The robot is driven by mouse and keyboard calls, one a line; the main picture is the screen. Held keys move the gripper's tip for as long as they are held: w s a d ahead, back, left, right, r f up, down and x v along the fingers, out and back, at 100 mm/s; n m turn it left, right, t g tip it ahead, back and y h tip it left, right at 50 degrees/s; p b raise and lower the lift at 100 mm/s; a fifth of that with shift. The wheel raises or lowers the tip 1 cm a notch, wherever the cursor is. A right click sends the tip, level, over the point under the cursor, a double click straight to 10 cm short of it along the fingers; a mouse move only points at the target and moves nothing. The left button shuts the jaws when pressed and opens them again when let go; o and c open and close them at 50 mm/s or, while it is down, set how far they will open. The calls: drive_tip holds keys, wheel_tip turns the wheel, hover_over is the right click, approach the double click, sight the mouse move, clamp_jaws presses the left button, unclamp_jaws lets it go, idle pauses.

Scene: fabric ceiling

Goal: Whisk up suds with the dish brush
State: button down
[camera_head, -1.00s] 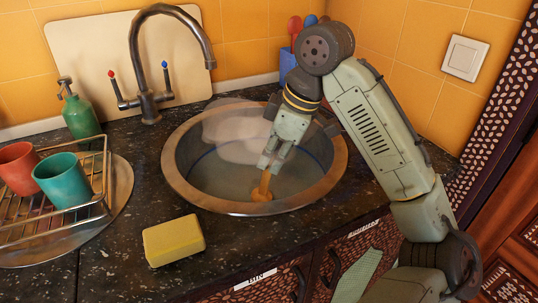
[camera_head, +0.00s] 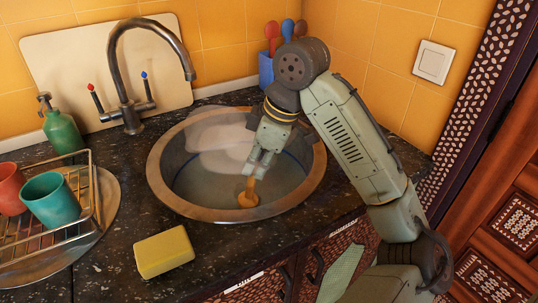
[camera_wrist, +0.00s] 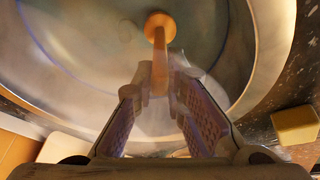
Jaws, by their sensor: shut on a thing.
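The dish brush (camera_head: 248,196) is orange-brown, with a round head low in the sink bowl and its handle tilted up to my gripper. My gripper (camera_head: 261,166) is shut on the handle, over the bowl. In the wrist view, the brush handle (camera_wrist: 160,62) runs up between the fingers of my gripper (camera_wrist: 160,92), and its head sits beyond the fingertips. The round metal sink (camera_head: 163,190) holds cloudy greyish liquid. A pale patch, possibly suds, shows at its back left. Whether the head touches the bottom is unclear.
A yellow sponge (camera_head: 164,252) lies on the counter in front of the sink. A wire rack (camera_head: 95,205) with red and teal cups stands left. A green soap bottle (camera_head: 62,131) and the tap (camera_head: 130,113) are behind. A blue utensil holder (camera_head: 266,69) stands at the back right.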

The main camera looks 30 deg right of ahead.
drive_tip(key=shift+d+p, duration=2.35)
drive_tip(key=shift+p, duration=0.05)
drive_tip(key=a+p, duration=0.1)
drive_tip(key=a, duration=0.5)
wheel_tip(320, 180, up, 8)
idle(0.9)
drive_tip(key=shift+r, duration=0.1)
idle(0.6)
